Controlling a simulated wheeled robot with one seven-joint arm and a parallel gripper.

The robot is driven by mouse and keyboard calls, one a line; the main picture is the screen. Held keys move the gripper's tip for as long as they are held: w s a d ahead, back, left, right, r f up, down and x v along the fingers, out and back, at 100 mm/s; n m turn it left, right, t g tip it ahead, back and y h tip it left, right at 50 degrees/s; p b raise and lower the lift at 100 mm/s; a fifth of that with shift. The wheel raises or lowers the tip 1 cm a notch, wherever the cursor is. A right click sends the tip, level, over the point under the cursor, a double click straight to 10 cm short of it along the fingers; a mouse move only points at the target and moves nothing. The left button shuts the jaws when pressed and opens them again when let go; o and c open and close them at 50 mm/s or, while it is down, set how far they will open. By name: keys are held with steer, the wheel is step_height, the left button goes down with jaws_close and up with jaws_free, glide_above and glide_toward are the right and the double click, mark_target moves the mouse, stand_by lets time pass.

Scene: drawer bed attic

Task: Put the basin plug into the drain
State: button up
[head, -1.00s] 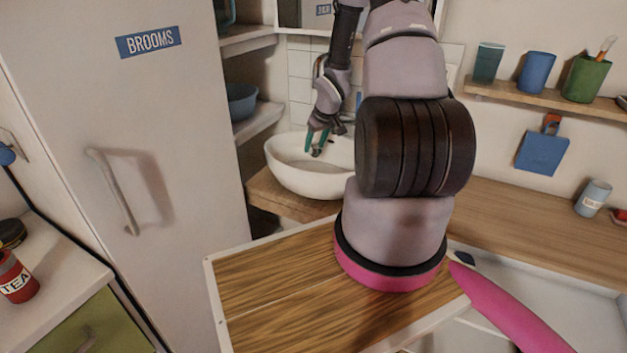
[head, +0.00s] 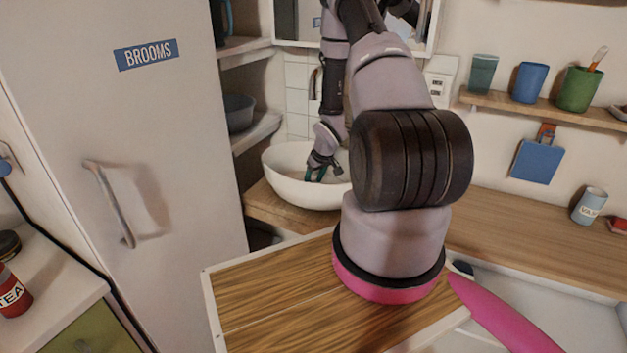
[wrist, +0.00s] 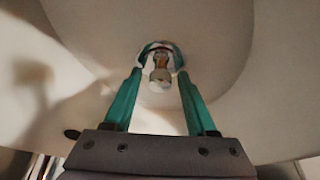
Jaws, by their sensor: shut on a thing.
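The white basin (head: 285,192) stands on a wooden counter behind my arm. My gripper (head: 316,174) points down into it, with its teal fingers low inside the bowl. In the wrist view, my gripper (wrist: 160,76) is shut on the small metallic basin plug (wrist: 160,74), held between the fingertips. A shiny round rim shows just beyond the plug against the white bowl. I cannot tell whether that rim is the drain or part of the plug, nor whether the plug touches the drain. In the head view the plug is too small to make out.
A tall cabinet marked BROOMS (head: 150,180) stands to the left, with open shelves (head: 255,130) beside the basin. A mirror hangs behind the arm. A wall shelf with cups (head: 528,83) is at the right, above a mostly clear wooden counter (head: 500,220).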

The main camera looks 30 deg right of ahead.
steer(key=shift+f, duration=0.1)
steer(key=o, duration=1.4)
